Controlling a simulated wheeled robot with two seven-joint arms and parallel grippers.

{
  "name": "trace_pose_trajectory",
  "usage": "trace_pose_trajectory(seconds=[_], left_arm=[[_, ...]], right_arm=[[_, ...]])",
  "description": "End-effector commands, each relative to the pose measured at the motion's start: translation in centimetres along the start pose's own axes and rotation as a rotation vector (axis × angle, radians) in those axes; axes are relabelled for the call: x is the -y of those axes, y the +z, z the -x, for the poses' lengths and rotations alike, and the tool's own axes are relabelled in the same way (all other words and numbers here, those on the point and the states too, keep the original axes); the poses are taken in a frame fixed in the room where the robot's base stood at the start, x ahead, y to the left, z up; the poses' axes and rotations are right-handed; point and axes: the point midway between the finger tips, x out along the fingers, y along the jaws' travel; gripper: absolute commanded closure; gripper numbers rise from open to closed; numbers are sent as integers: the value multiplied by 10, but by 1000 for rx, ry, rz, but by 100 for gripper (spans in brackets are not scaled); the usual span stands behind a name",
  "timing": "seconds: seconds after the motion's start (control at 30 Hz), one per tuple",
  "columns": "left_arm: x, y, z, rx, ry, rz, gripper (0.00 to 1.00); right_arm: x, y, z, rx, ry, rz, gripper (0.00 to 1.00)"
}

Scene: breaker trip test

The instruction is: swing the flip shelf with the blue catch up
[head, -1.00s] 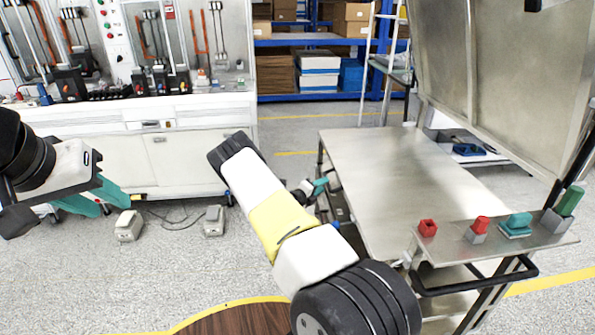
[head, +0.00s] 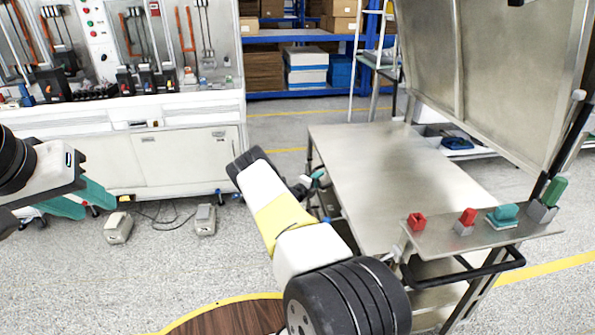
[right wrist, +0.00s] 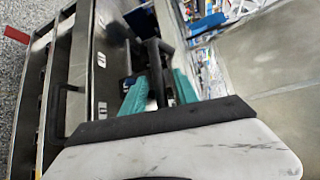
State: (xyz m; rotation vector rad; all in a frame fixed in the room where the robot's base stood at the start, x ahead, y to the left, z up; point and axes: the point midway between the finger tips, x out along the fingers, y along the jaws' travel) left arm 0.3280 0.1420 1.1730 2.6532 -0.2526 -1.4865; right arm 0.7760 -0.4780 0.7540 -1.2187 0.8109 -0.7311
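A metal cart (head: 370,185) stands right of centre in the head view. A flat shelf (head: 530,233) with a black handle bar is at its near end. My right gripper (head: 318,180) is at the cart's left side, mostly behind my arm. In the right wrist view its teal fingers (right wrist: 160,92) are apart, with a dark bar (right wrist: 155,68) between them; contact is unclear. A small blue part (head: 326,220) shows beside my right arm; I cannot tell whether it is the blue catch. A lowered flip shelf is not clearly visible. My left gripper (head: 80,203) is open and empty, away from the cart.
Red (head: 416,221), teal (head: 503,214) and green (head: 554,190) parts stand on the near shelf. An upright metal panel (head: 500,70) rises behind the cart. A white workbench (head: 185,160) stands at the left. Grey floor between is open, with two pedals (head: 118,228).

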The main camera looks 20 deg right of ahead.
Motion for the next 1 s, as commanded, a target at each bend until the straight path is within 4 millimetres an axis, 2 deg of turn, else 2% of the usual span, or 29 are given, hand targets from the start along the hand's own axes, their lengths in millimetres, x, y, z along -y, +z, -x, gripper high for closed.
trace_pose_trajectory(seconds=[0.13,0.17,0.33,1.0], left_arm=[[0,0,0,0,0,0,64],[0,0,0,0,0,0,64],[0,0,0,0,0,0,64],[0,0,0,0,0,0,64]], right_arm=[[0,0,0,0,0,0,64],[0,0,0,0,0,0,68],[0,0,0,0,1,0,100],[-1,0,1,0,1,0,100]])
